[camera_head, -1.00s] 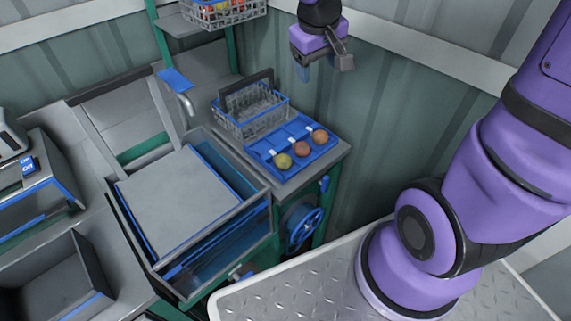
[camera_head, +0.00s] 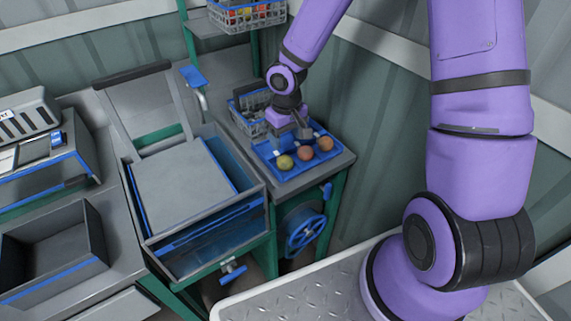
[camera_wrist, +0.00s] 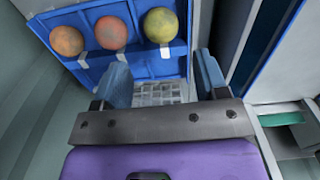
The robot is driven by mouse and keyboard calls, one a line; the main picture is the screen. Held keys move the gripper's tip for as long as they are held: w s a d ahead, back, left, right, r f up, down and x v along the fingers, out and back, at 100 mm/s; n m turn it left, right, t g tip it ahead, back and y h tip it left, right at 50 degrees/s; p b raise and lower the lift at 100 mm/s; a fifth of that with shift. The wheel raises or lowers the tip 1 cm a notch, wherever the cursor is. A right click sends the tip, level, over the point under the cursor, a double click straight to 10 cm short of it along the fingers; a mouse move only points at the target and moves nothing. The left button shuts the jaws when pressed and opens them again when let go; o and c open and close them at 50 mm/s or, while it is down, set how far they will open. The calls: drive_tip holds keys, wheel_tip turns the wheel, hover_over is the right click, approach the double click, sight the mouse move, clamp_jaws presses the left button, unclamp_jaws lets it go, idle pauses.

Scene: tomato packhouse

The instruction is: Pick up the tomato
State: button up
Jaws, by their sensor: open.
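Three tomatoes lie in a row on a blue tray (camera_head: 291,179) on the bench. In the wrist view the yellow-green tomato (camera_wrist: 160,25), the middle one (camera_wrist: 110,32) and the third (camera_wrist: 67,41) all show clearly. My gripper (camera_wrist: 163,78) is open and empty, with its blue fingers apart. In the head view it hangs over the back of the tray, and the tomatoes lie in front of it, untouched.
A wire basket (camera_head: 247,124) stands on the bench just behind the tray, close to my gripper. A glass-sided bin with a grey lid (camera_head: 183,185) is to the left. A shelf basket of tomatoes (camera_head: 247,15) is above at the back.

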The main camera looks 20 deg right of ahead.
sight(285, 158)
wheel_tip(285, 158, down, 5)
drive_tip(key=shift+r, duration=0.1)
drive_tip(key=shift+w+f, duration=0.2)
drive_tip(key=shift+f, duration=1.1)
drive_tip(key=shift+w+f, duration=0.15)
drive_tip(key=shift+f, duration=1.15)
drive_tip(key=shift+a, duration=0.1)
drive_tip(key=c, duration=0.5)
